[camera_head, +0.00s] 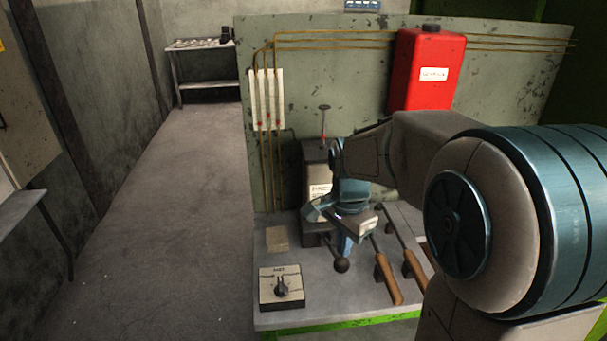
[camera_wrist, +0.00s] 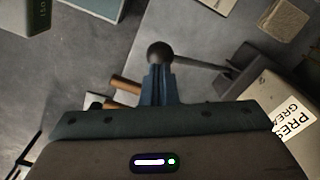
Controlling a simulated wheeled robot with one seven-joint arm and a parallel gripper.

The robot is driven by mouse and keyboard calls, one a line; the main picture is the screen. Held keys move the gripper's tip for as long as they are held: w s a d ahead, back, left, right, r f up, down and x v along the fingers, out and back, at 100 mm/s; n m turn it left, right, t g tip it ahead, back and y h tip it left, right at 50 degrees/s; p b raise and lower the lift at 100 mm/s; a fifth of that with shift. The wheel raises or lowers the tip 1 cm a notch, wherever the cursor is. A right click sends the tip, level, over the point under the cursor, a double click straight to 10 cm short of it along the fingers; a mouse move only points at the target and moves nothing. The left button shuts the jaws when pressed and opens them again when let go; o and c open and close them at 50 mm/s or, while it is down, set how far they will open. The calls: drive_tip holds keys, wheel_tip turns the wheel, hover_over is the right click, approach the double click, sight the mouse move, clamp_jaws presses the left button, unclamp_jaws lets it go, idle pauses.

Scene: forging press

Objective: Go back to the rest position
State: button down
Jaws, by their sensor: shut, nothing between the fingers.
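My gripper (camera_head: 344,243) points down over the grey bench top (camera_head: 330,292), with its blue fingers shut and empty. The fingers also show in the wrist view (camera_wrist: 161,80). A black ball knob (camera_head: 341,265) on a lever sits right at the fingertips in the head view. In the wrist view the knob (camera_wrist: 160,53) and its dark rod show just beyond the fingertips. I cannot tell whether the fingers touch the knob. A box with a "PRESS GREASE" label (camera_wrist: 288,112) stands beside the gripper, and my wrist partly hides it in the head view.
A switch box (camera_head: 281,287) sits at the bench's front left. A red tank (camera_head: 426,70) hangs on the green panel (camera_head: 350,85) behind. Floor on the left is clear, with a small table (camera_head: 205,44) at the back.

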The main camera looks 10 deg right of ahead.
drive_tip(key=s+r+n+t, duration=0.2)
drive_tip(key=s+n+t, duration=0.1)
drive_tip(key=s+n, duration=0.9)
drive_tip(key=shift+s, duration=1.2)
